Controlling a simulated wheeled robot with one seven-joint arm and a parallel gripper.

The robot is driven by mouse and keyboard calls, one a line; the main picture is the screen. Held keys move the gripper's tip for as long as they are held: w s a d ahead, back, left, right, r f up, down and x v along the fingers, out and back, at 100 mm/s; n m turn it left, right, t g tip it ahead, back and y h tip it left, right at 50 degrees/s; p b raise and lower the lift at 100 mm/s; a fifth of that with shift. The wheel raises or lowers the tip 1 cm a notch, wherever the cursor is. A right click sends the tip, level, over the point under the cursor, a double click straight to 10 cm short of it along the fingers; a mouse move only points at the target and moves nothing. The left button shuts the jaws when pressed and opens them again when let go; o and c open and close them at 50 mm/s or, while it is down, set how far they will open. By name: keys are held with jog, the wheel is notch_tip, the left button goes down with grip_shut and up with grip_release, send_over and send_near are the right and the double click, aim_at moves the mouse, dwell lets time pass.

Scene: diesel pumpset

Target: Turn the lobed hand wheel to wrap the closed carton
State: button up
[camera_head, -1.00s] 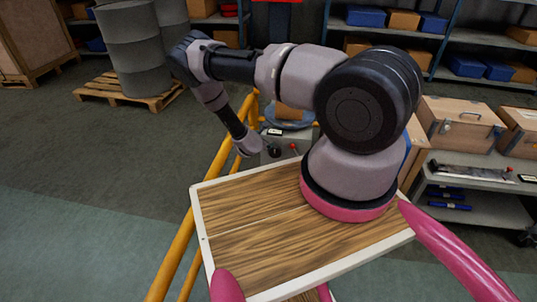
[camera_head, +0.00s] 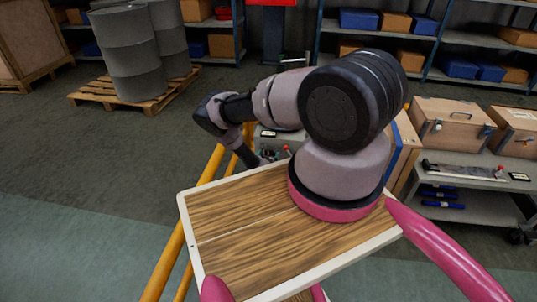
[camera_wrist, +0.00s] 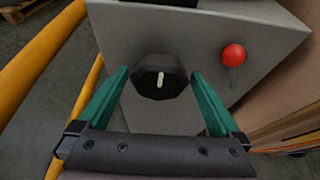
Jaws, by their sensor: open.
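The lobed hand wheel (camera_wrist: 159,68) is a dark knob with a white mark, on a grey machine housing (camera_wrist: 205,30) in the wrist view. My gripper (camera_wrist: 160,80) has green fingers, open, one on each side of the knob. Gaps show between fingers and knob, so I see no contact. In the head view my gripper (camera_head: 267,157) is small, down at the housing beyond the wooden top, and largely hides the knob. A brown cardboard surface at the right of the wrist view (camera_wrist: 296,82) looks like the carton's side; its closure is not visible.
A red ball-topped lever (camera_wrist: 233,56) stands right of the knob, close to my right finger. A yellow rail (camera_wrist: 42,55) runs along the left. In the head view, a grey bench (camera_head: 480,186) with wooden cases stands at right, and drums on a pallet (camera_head: 135,92) at back left.

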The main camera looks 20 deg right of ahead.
jog(key=shift+x, duration=0.95)
jog(key=c, duration=1.1)
jog(key=shift+o, duration=0.2)
jog(key=m+t+y, duration=0.1)
jog(key=m, duration=0.1)
jog(key=m+t+y, duration=0.1)
jog(key=m, duration=0.1)
jog(key=shift+s+d+f+m, duration=0.1)
jog(key=shift+s+d+m, duration=0.1)
jog(key=shift+m, duration=0.1)
jog(key=m+t+y, duration=0.1)
jog(key=m, duration=0.2)
jog(key=shift+f+t, duration=0.1)
jog(key=shift+t, duration=0.2)
jog(key=shift+m+t+y, duration=0.3)
jog(key=shift+m+t, duration=0.1)
jog(key=shift+m, duration=0.3)
